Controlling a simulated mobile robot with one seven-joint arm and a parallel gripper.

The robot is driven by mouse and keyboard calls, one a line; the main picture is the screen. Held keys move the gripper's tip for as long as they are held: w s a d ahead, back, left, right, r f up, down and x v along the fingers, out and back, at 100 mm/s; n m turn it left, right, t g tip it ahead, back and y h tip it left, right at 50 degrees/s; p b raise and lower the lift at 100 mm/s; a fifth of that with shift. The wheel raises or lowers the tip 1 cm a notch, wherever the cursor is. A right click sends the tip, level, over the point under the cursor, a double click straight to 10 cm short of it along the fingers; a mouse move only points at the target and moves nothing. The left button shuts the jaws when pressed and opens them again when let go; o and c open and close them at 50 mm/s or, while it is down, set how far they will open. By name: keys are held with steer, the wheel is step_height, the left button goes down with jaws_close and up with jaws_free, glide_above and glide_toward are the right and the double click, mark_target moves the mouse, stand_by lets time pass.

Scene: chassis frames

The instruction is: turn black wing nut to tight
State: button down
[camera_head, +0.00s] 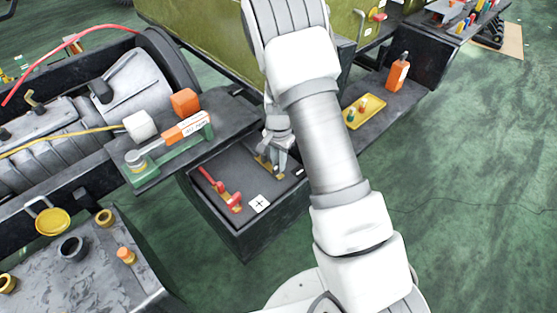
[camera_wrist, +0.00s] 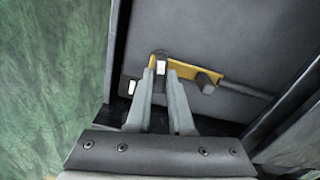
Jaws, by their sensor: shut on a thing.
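In the wrist view, a yellow bar (camera_wrist: 190,69) lies on a dark grey surface just past my fingertips. My gripper (camera_wrist: 161,74) has its two fingers close around a small dark piece with a white mark (camera_wrist: 161,66) at the bar's left end. This piece looks like the black wing nut, but the fingers hide most of it. A black knob (camera_wrist: 208,82) sits at the bar's right end, with a dark rod running right from it. In the head view, my gripper (camera_head: 274,160) reaches down onto the battery-like box top, beside the yellow bar (camera_head: 266,166).
A red lever-like part (camera_head: 221,190) and a white cross label (camera_head: 259,204) are left of and below my gripper. A yellow tray (camera_head: 365,111) and an orange bottle (camera_head: 398,73) are to the right.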

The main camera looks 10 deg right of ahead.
stand_by(0.5)
steer(key=c, duration=0.8)
jaws_free()
step_height(320, 180, up, 18)
steer(key=p, duration=0.3)
steer(key=shift+f+p, duration=0.25)
steer(key=shift+p, duration=0.15)
step_height(320, 180, up, 21)
steer(key=n+t+y+p, duration=0.1)
steer(key=n+t+p, duration=0.2)
steer(key=n+p, duration=0.2)
glide_above(278, 165)
steer(key=s, duration=1.1)
steer(key=s+r+n+t+p, duration=0.1)
steer(key=s+r+n+p, duration=0.1)
steer(key=s+r, duration=0.2)
steer(key=s+r+n+t+h+p, duration=0.1)
steer(key=s+r, duration=0.3)
steer(key=s, duration=0.6)
steer(key=shift+s+d+r+n+t+p, duration=0.2)
steer(key=shift+d+n+t+p, duration=0.1)
steer(key=shift+n+p, duration=0.5)
